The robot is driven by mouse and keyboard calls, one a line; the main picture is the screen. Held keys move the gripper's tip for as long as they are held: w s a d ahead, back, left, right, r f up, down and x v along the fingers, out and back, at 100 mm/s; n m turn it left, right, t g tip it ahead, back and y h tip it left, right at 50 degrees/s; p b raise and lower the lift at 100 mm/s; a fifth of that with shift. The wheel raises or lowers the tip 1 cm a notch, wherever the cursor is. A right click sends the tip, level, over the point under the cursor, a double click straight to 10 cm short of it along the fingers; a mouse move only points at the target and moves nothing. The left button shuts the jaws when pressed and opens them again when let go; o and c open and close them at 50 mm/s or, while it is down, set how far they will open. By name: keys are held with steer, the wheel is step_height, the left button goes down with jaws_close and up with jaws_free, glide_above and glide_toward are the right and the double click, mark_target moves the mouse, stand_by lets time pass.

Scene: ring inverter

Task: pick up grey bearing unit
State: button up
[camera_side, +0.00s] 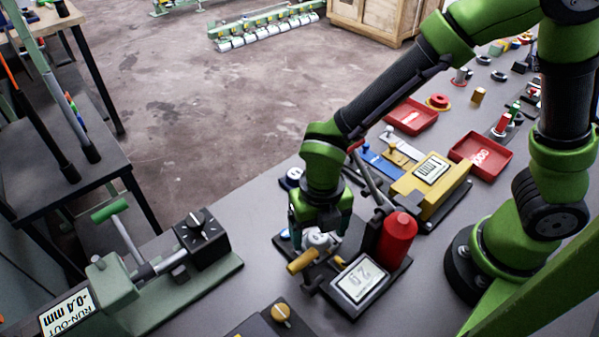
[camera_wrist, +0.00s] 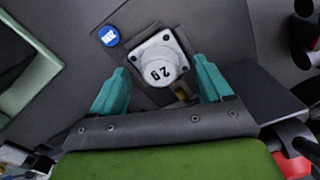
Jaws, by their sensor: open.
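The grey bearing unit (camera_wrist: 158,66) shows in the wrist view as a light square flange with a round boss marked with dark characters. It sits on a dark plate, just ahead of my fingers and between their lines. In the side view the bearing unit (camera_side: 318,240) is partly hidden under my gripper (camera_side: 320,222). My gripper (camera_wrist: 157,88) has two teal fingers spread wide, one on each side of the unit's near end. The fingers look apart from it, with nothing held. I cannot tell the exact height above it.
A red cylinder (camera_side: 397,238), a display (camera_side: 360,280) and a yellow handle (camera_side: 301,262) stand close to the unit. A green run-out fixture (camera_side: 125,300) is at left. A yellow device (camera_side: 432,180) and red trays (camera_side: 481,156) lie farther back. Bare table separates the fixture and unit.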

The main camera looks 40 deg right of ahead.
steer(key=shift+f, duration=0.35)
steer(key=shift+c, duration=0.4)
jaws_close()
steer(key=shift+r, duration=0.1)
